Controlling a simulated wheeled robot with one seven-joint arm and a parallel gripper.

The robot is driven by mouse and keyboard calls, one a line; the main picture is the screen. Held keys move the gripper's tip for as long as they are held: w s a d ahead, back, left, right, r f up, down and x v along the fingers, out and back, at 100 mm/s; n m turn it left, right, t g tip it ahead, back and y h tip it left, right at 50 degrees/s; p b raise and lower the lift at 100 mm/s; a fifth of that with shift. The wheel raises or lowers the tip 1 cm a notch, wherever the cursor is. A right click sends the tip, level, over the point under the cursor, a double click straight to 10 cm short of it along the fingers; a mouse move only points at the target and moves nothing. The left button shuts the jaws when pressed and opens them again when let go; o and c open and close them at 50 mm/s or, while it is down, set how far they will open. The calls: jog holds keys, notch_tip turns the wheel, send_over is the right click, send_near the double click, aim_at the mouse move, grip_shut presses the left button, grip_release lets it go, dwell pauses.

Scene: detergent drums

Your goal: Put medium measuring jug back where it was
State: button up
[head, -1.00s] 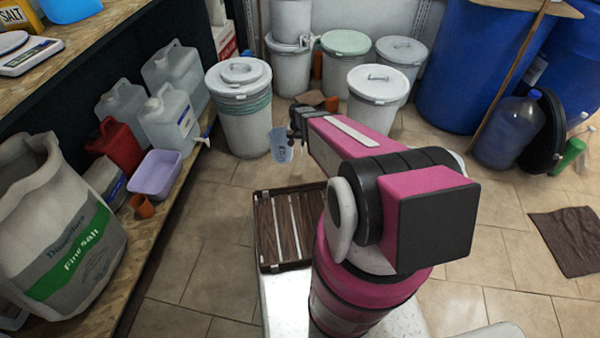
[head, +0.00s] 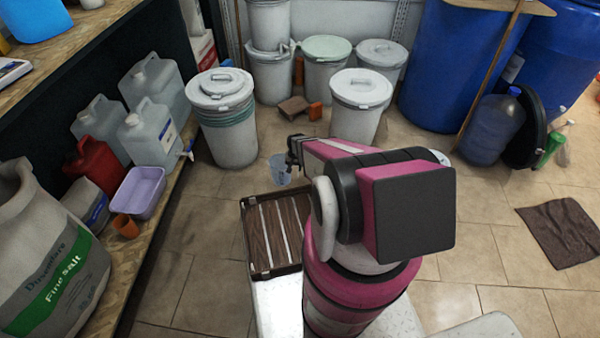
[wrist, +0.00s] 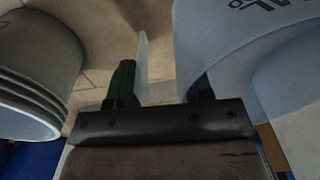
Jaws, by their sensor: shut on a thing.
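The measuring jug (head: 280,170) is a translucent bluish plastic jug. My gripper (head: 293,160) is shut on it and holds it up in front of my arm, above the floor beyond the brown slatted tray. In the wrist view the jug (wrist: 245,45) fills the upper right, with dark print on its side. My gripper (wrist: 160,90) has one finger on each side of a thin translucent part of the jug, which looks like its handle. The jug's base is not clear in the head view.
A brown slatted tray (head: 246,232) sits in front of my arm. White drums (head: 228,130) stand behind. Floor is clear between shelf and tray.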

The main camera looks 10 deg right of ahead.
jog(key=w+d+f, duration=0.2)
jog(key=d+f, duration=0.2)
jog(key=f, duration=0.2)
jog(key=shift+f, duration=0.4)
jog(key=o, duration=0.9)
notch_tip(320, 180, up, 12)
jog(key=s+a+r+n, duration=0.1)
jog(key=s+a+r, duration=0.1)
jog(key=s+r, duration=0.4)
jog(key=s+a+r+n, duration=0.1)
jog(key=s+r, duration=0.5)
jog(key=r, duration=1)
jog(key=s+a+r+n, duration=0.1)
jog(key=s+a+r, duration=0.3)
jog(key=s+r, duration=0.3)
notch_tip(320, 180, up, 5)
jog(key=shift+f+n, duration=0.15)
jog(key=shift+n, duration=0.25)
